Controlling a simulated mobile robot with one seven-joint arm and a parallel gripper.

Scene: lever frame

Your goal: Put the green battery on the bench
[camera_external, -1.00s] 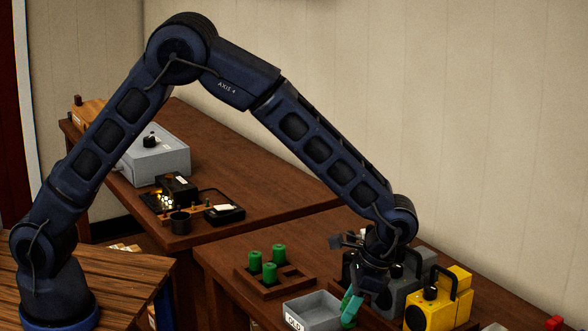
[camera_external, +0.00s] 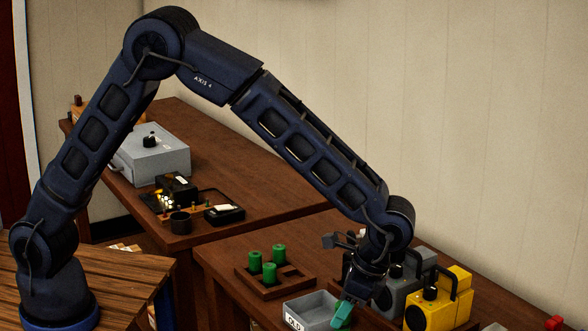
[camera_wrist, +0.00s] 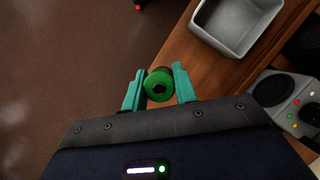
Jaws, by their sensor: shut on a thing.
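My gripper (camera_external: 342,314) has teal fingers and points down beside the grey open tray. In the wrist view my gripper (camera_wrist: 158,86) is shut on a green battery (camera_wrist: 159,84), seen end-on between the fingers. The fingers and arm hide this battery in the external view. The brown wooden bench (camera_external: 222,260) lies below; in the wrist view the bench (camera_wrist: 188,57) edge passes under the held battery, with dark floor to its left. Several green batteries (camera_external: 255,262) stand upright in a wooden rack (camera_external: 247,283) on the bench.
The grey tray (camera_wrist: 235,42), marked OLD in the external view, is empty inside where visible. A yellow device (camera_external: 432,312) and a grey one (camera_external: 398,293) stand right of my gripper. A second table behind holds a grey box (camera_external: 158,160). Bare bench surrounds the rack.

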